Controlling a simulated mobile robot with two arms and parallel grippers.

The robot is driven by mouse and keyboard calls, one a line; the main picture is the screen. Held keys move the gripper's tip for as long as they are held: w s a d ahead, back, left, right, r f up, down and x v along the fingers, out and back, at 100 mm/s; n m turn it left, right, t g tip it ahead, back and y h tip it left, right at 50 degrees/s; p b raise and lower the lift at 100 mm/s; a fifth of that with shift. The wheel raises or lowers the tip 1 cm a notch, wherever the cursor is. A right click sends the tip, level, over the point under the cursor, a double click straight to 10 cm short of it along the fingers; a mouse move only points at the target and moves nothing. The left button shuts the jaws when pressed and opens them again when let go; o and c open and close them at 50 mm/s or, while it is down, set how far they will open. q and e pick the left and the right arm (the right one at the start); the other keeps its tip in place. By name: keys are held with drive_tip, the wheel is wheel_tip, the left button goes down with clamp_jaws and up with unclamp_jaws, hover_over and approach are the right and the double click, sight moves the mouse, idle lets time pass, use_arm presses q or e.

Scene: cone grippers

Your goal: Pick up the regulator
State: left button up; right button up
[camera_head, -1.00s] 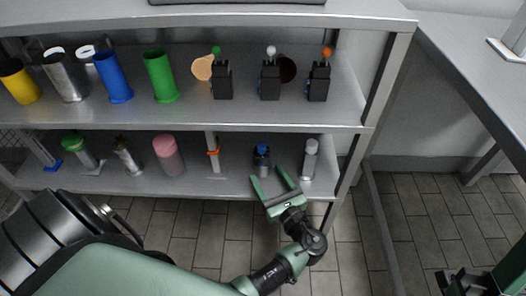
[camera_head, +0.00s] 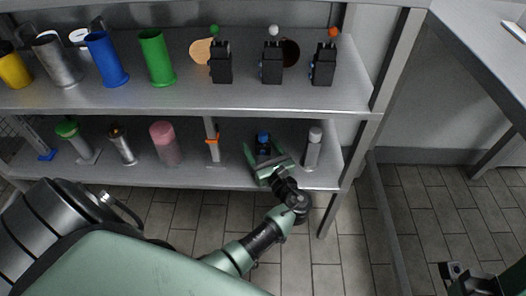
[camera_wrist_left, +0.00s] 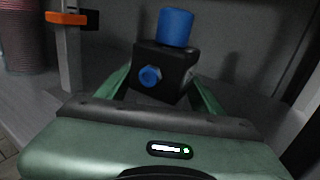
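The regulator, a black block with a blue knob on top and a blue round port on its front, stands on the lower shelf (camera_head: 263,143). In the left wrist view the regulator (camera_wrist_left: 165,68) is close, upright and slightly turned. My left gripper (camera_head: 268,150) reaches in from the front with its green fingers on either side of the regulator. The fingers of the left gripper (camera_wrist_left: 162,88) are spread, one left and one right of the block. I cannot tell whether they touch it. Only dark and green parts of my right arm show at the bottom right.
On the lower shelf (camera_head: 190,175), a grey post with an orange clip (camera_head: 212,140) stands left of the regulator and a white-capped bottle (camera_head: 313,148) stands close on its right. The upper shelf (camera_head: 190,100) holds several black blocks and coloured cylinders above.

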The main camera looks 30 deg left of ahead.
use_arm(q)
clamp_jaws()
